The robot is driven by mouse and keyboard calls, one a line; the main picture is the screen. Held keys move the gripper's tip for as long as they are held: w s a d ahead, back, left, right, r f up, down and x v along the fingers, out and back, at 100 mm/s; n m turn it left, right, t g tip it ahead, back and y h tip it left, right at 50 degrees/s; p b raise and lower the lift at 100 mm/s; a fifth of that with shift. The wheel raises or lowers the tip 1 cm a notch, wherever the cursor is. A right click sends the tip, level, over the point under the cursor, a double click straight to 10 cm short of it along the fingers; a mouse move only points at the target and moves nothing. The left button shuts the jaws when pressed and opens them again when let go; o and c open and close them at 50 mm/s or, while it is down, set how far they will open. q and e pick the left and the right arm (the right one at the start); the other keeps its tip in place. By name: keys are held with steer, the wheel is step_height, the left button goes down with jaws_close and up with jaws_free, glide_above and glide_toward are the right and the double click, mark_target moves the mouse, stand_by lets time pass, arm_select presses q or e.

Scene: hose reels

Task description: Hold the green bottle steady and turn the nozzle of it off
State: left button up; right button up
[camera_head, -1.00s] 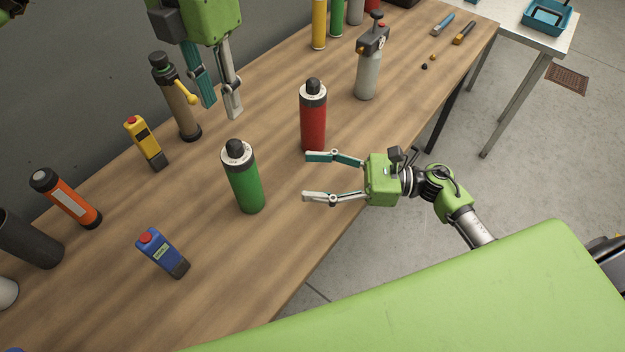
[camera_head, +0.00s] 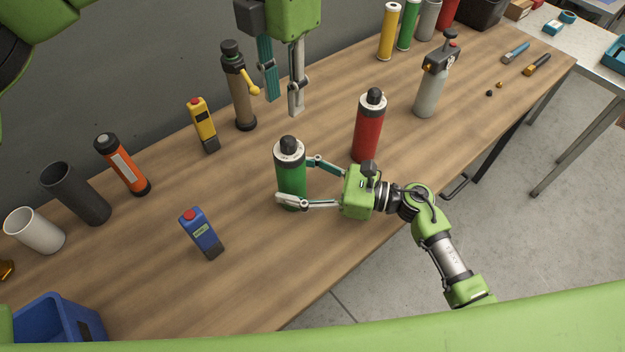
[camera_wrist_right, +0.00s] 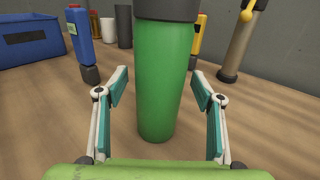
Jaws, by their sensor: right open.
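The green bottle (camera_head: 291,185) stands upright on the wooden table, with a grey collar and a dark nozzle (camera_head: 289,143) on top. My right gripper (camera_head: 292,180) is open, with one finger on each side of the bottle's body. In the right wrist view the green bottle (camera_wrist_right: 164,80) stands between the two open fingers, with a visible gap on each side; its top is cut off. My left gripper (camera_head: 282,105) hangs fingers down above the table, behind the green bottle and left of the red bottle (camera_head: 368,130). Its fingers are apart with nothing between them.
A brown bottle with a yellow handle (camera_head: 241,95) stands just left of my left gripper. Yellow (camera_head: 204,128) and blue (camera_head: 202,235) handheld devices and an orange flashlight (camera_head: 124,168) are to the left. A grey spray bottle (camera_head: 430,90) stands at right. The table front is clear.

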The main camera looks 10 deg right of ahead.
steer(key=shift+w+a, duration=0.1)
steer(key=shift+a, duration=0.2)
